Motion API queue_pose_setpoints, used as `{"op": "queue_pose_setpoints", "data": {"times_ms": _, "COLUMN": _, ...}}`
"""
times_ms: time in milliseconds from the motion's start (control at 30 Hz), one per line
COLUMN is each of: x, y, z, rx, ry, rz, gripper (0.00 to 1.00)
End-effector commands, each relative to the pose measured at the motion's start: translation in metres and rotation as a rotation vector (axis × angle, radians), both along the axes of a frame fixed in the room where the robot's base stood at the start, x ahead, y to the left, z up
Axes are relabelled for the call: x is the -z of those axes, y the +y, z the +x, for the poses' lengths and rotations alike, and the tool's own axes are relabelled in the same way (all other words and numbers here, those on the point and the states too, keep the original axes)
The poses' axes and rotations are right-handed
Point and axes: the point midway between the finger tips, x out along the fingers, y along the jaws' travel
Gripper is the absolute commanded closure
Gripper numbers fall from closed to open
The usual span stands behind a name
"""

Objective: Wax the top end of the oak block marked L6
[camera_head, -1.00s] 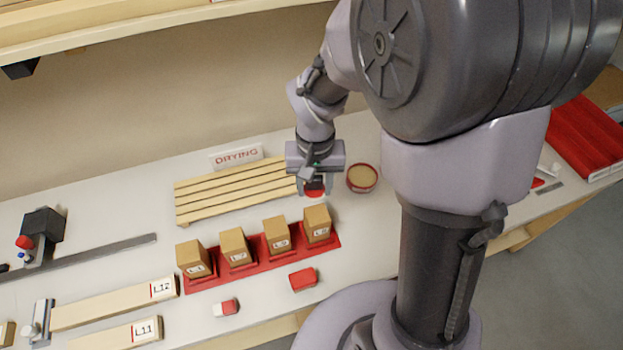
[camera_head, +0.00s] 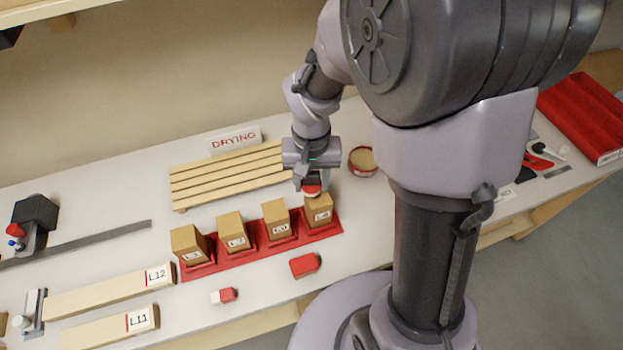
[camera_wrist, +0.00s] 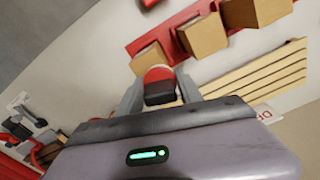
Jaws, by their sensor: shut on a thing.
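My gripper (camera_head: 311,180) is shut on a round red applicator (camera_head: 312,191) with a pale lower edge. The applicator is at the top of the rightmost block (camera_head: 320,213) in the red rack (camera_head: 225,264); I cannot tell if it touches. In the wrist view the applicator (camera_wrist: 158,75), red with a dark part, is between my fingers (camera_wrist: 159,92), in front of the block (camera_wrist: 150,59). Several oak blocks stand upright in the rack with small white labels; I cannot read L6 surely on any. An open round red tin (camera_head: 362,161) of tan wax stands behind and right.
A slatted drying rack (camera_head: 228,172) with a DRYING sign (camera_head: 234,139) stands behind the blocks. Boards marked L12 (camera_head: 100,294) and L11 (camera_head: 110,328) lie at left. A red block (camera_head: 304,265) and a red-and-white eraser-like piece (camera_head: 224,295) lie in front.

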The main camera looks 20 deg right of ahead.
Motion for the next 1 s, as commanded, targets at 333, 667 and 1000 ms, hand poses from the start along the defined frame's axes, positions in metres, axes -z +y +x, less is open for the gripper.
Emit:
{"op": "queue_pose_setpoints", "data": {"times_ms": 333, "x": 0.001, "y": 0.000, "z": 0.000, "rx": 0.000, "ry": 0.000, "rz": 0.000, "gripper": 0.90}}
{"op": "queue_pose_setpoints", "data": {"times_ms": 667, "x": 0.008, "y": 0.000, "z": 0.000, "rx": 0.000, "ry": 0.000, "rz": 0.000, "gripper": 0.90}}
{"op": "queue_pose_setpoints", "data": {"times_ms": 1000, "x": 0.015, "y": 0.000, "z": 0.000, "rx": 0.000, "ry": 0.000, "rz": 0.000, "gripper": 0.90}}
